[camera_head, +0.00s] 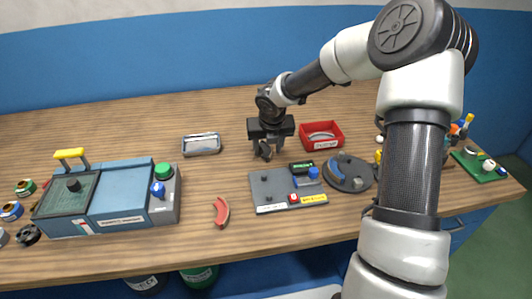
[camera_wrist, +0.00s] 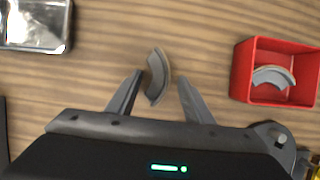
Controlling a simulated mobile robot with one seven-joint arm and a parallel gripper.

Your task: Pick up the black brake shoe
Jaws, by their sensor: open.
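A dark grey, curved brake shoe (camera_wrist: 156,77) lies on the wooden table in the wrist view, seen between my two fingertips. It is the only loose dark shoe I can make out, and it looks grey rather than deep black. My gripper (camera_head: 270,149) is open and points down over the table, between the metal tray and the red bin. Its fingers (camera_wrist: 160,79) stand on either side of the shoe, with a gap to each; I cannot tell how far above it they are. In the head view the gripper mostly hides the shoe.
A red bin (camera_wrist: 243,72) right of the gripper holds another grey curved shoe (camera_wrist: 273,78). A metal tray (camera_head: 201,151) stands to the left. A red curved shoe (camera_head: 221,212) lies nearer the front. A grey panel (camera_head: 268,194) and a blue-grey case (camera_head: 118,190) stand in front.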

